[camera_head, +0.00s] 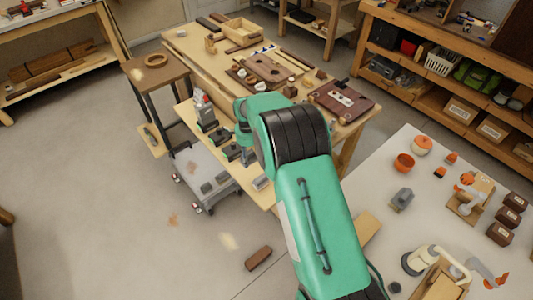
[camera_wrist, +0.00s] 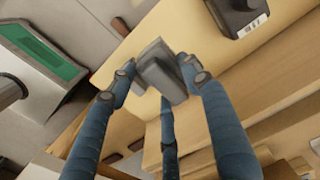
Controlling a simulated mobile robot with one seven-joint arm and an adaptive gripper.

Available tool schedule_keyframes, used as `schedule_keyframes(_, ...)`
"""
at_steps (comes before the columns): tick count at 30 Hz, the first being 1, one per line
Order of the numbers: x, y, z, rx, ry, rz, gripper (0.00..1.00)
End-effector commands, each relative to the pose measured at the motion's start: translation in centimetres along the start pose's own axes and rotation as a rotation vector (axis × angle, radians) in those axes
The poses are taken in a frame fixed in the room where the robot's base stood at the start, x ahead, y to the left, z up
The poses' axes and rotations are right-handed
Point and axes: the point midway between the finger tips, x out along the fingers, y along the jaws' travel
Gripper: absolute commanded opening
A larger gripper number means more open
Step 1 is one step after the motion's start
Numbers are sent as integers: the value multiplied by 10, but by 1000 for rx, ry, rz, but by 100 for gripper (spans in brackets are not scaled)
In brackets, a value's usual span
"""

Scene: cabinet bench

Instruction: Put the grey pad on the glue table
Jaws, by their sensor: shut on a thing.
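In the wrist view my gripper (camera_wrist: 158,78) has its blue fingers closed around a grey block-like piece (camera_wrist: 165,70), which looks like the grey pad. It is held over or close to a pale wooden surface (camera_wrist: 130,130); I cannot tell whether it touches.
Several grey and dark tools (camera_head: 208,115) stand along the bench's front ledge. A grey wheeled cart (camera_head: 205,180) is below it. A white table (camera_head: 430,210) with orange and grey items is at the right. A dark labelled device (camera_wrist: 240,15) is near the gripper.

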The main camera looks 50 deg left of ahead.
Motion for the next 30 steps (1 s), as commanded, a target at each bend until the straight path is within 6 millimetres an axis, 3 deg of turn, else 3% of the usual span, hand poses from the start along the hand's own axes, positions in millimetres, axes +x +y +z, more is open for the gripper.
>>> schedule_keyframes(14,-1,0,0,0,0,-1,21)
schedule_keyframes(19,-10,-1,0,0,1,-3,21)
schedule_keyframes(26,-48,-2,-1,0,2,-4,21)
schedule_keyframes(30,-89,-1,-1,0,2,-5,21)
